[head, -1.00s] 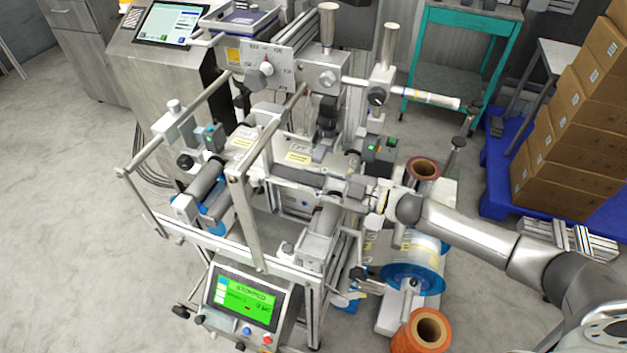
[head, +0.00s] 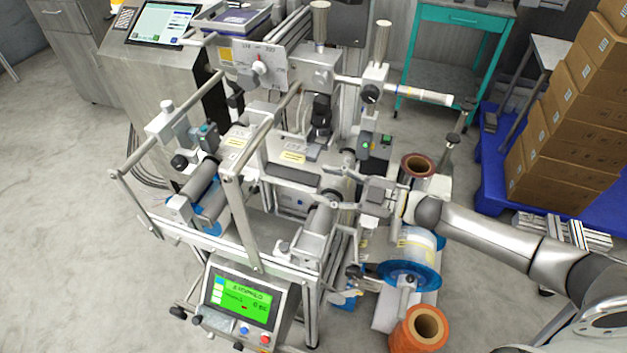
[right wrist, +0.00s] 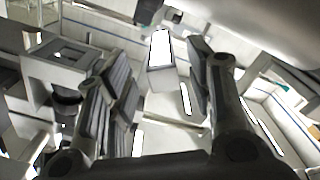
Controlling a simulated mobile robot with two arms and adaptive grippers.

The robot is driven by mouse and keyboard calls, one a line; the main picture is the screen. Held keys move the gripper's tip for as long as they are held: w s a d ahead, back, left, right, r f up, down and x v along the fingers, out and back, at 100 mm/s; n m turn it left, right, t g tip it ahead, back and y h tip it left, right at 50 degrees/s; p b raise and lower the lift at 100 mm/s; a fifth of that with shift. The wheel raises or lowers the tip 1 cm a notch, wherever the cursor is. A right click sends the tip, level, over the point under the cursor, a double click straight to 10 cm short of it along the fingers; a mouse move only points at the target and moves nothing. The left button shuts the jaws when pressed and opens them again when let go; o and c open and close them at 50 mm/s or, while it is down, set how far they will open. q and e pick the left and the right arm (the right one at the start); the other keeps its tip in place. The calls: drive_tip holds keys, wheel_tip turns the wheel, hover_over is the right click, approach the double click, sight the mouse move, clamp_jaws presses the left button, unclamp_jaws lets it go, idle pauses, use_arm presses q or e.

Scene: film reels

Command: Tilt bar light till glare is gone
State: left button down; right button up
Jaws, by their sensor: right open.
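A dark grey bar (head: 292,176), which looks like the bar light, lies across the middle of the machine in the head view. No glare can be made out on the surfaces beneath it. My right gripper (head: 334,198) is open, with its fingers spread and pointing left, just beyond the bar's right end. It appears empty, and whether a fingertip touches the bar cannot be told. In the right wrist view the two dark fingers (right wrist: 160,90) stand wide apart, with a pale block with a bright white face seen between them. My left gripper is not in view.
The machine's green display (head: 240,297) sits at the front. A diagonal metal rail (head: 246,215) crosses left of the bar. Below my right arm are a blue-flanged reel (head: 408,272) and an orange roll (head: 420,329). Cartons (head: 570,125) stand on a blue pallet at right.

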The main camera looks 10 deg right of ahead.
drive_tip(key=shift+v, duration=1.4)
drive_tip(key=shift+s+f, duration=0.15)
